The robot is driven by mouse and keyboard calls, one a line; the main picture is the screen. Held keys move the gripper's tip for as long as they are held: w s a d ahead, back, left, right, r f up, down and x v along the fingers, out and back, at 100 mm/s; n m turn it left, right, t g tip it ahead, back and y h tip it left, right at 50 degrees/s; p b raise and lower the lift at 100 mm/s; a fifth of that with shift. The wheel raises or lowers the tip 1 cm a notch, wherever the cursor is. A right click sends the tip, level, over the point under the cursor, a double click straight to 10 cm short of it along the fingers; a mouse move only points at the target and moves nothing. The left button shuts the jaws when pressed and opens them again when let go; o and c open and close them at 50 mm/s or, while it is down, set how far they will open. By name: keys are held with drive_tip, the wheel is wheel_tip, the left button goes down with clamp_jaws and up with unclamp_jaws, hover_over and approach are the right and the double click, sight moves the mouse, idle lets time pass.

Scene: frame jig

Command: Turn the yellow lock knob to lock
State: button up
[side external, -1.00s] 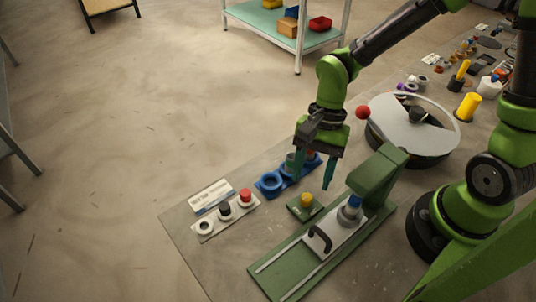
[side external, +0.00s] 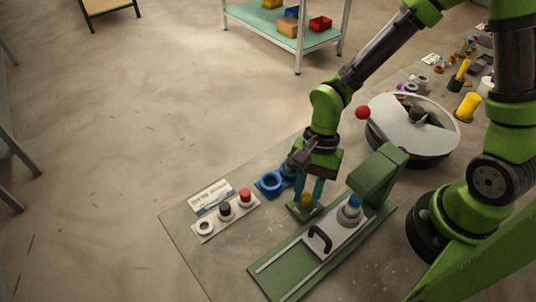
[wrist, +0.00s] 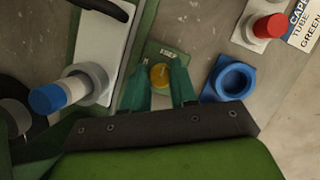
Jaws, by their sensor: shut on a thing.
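The yellow lock knob (side external: 306,201) stands on a small green base plate (side external: 294,209) on the table. It also shows in the wrist view (wrist: 160,75), between my fingers, with a mark across its top. My gripper (side external: 307,203) points down over the plate, its teal fingers on either side of the knob. In the wrist view my gripper (wrist: 160,84) is shut on the knob. Lettering on the plate (wrist: 168,52) is too small to read surely.
A green slide fixture (side external: 285,262) with a white carriage, black handle and blue-topped cylinder (side external: 349,208) stands close on the right. A panel (side external: 226,218) with red and black pieces lies further left. A round grey turntable (side external: 400,122) is behind.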

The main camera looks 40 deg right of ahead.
drive_tip(key=shift+n, duration=0.4)
clamp_jaws()
drive_tip(key=n+g+h, duration=0.1)
drive_tip(key=n, duration=0.2)
drive_tip(key=shift+a+n, duration=0.1)
drive_tip(key=shift+n, duration=0.3)
drive_tip(key=n+g+h, duration=0.1)
drive_tip(key=n+h, duration=0.1)
drive_tip(key=n, duration=0.2)
drive_tip(key=shift+w+n, duration=0.1)
drive_tip(key=shift+n, duration=0.2)
drive_tip(key=n, duration=0.2)
drive_tip(key=n+h, duration=0.1)
drive_tip(key=n, duration=0.1)
drive_tip(key=shift+a+h, duration=0.1)
drive_tip(key=shift+h, duration=0.2)
drive_tip(key=n, duration=0.2)
drive_tip(key=n+h, duration=0.1)
drive_tip(key=n, duration=0.1)
drive_tip(key=shift+n+h, duration=0.3)
drive_tip(key=o, duration=1)
unclamp_jaws()
drive_tip(key=shift+c, duration=0.2)
